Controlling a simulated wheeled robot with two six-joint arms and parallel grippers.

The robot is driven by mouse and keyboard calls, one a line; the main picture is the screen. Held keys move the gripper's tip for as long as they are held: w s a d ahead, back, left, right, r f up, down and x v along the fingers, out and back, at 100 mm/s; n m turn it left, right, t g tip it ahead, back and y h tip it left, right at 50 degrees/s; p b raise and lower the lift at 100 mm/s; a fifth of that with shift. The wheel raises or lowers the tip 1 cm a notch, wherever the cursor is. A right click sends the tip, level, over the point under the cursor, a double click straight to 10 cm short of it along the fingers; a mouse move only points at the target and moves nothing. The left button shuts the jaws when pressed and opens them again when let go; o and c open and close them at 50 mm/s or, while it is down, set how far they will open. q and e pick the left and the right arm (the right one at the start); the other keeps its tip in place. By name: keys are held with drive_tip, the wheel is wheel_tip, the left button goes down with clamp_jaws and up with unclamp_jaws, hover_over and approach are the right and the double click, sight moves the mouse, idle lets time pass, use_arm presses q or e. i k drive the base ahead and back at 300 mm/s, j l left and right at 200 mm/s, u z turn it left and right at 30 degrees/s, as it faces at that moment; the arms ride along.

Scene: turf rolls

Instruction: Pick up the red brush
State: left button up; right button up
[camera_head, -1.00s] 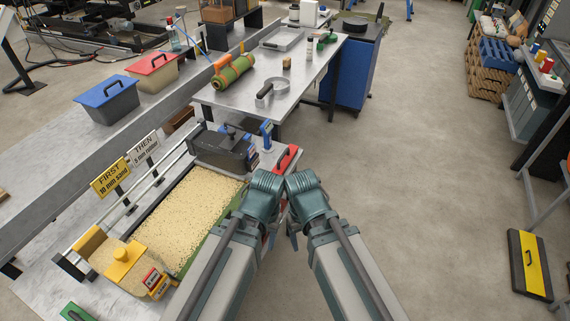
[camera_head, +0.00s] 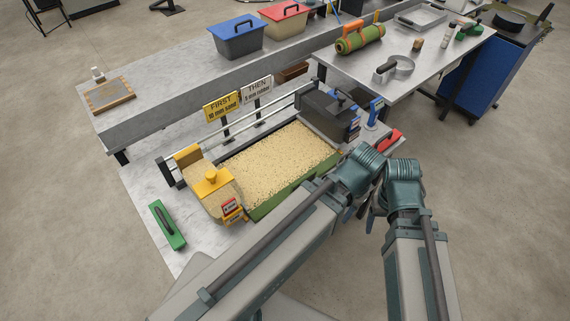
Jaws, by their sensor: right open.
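The red brush (camera_head: 389,141) lies at the right end of the lower bench, just beyond my wrists. Its lower part is hidden behind them; the red top with a dark handle shows. My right gripper (camera_head: 379,212) is open and points down in front of the bench's right end, nearer to me than the brush and apart from it. My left gripper (camera_head: 350,212) hangs close beside it; its wrist and arm hide most of its fingers, so its opening cannot be told.
Blue (camera_head: 238,40) and red (camera_head: 283,25) lidded bins stand behind.

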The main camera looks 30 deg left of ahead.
sight(387, 141)
drive_tip(key=i+l+z, duration=0.35)
drive_tip(key=i+z, duration=0.35)
drive_tip(key=i, duration=0.2)
